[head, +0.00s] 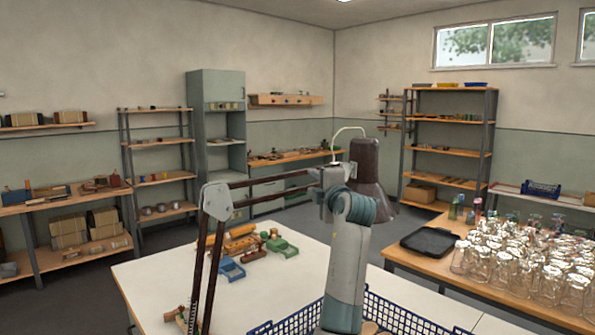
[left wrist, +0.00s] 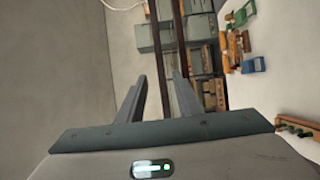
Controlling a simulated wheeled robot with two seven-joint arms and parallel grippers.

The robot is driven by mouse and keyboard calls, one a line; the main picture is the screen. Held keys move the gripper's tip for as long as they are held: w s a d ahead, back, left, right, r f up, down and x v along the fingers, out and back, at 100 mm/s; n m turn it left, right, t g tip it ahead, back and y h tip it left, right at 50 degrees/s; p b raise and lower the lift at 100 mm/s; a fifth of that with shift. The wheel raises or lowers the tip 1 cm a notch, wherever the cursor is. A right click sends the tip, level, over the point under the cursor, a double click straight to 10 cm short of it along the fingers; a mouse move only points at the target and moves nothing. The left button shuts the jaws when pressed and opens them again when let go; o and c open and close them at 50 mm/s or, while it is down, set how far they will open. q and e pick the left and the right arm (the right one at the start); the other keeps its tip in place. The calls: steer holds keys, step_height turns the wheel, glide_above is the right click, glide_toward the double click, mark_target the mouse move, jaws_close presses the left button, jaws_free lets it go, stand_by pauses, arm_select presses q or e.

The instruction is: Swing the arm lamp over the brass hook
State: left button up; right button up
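The arm lamp has a dark brown shade (head: 367,162), with a pale cable looping above it. Its paired brown bars (head: 262,183) run left to a grey joint, then down to the white table. In the left wrist view the lamp's dark bars (left wrist: 171,50) run past the fingertips. My left gripper (head: 322,180) is beside the shade, at the right end of the upper bars, partly hidden by my own arm. Its fingers (left wrist: 160,76) stand apart in the left wrist view; I cannot tell whether they touch the lamp. I cannot make out the brass hook. My right gripper is out of view.
On the white table (head: 160,275) lie a blue fixture (head: 231,270), green blocks (head: 283,248) and wooden pieces. A blue crate (head: 400,314) is at the near edge. To the right, a wooden table holds a black tray (head: 430,242) and many glass jars (head: 525,265).

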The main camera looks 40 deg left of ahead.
mark_target(302, 172)
arm_select(q)
steer(key=p+x, duration=0.3)
steer(key=x, duration=0.4)
steer(key=p+x, duration=0.3)
steer(key=x, duration=0.4)
steer(key=shift+w+a+r+p, duration=0.15)
steer(key=shift+a+r+p, duration=0.05)
steer(key=shift+p, duration=0.2)
steer(key=shift+p+x, duration=0.45)
steer(key=shift+x, duration=0.7)
steer(key=shift+f, duration=0.2)
jaws_close()
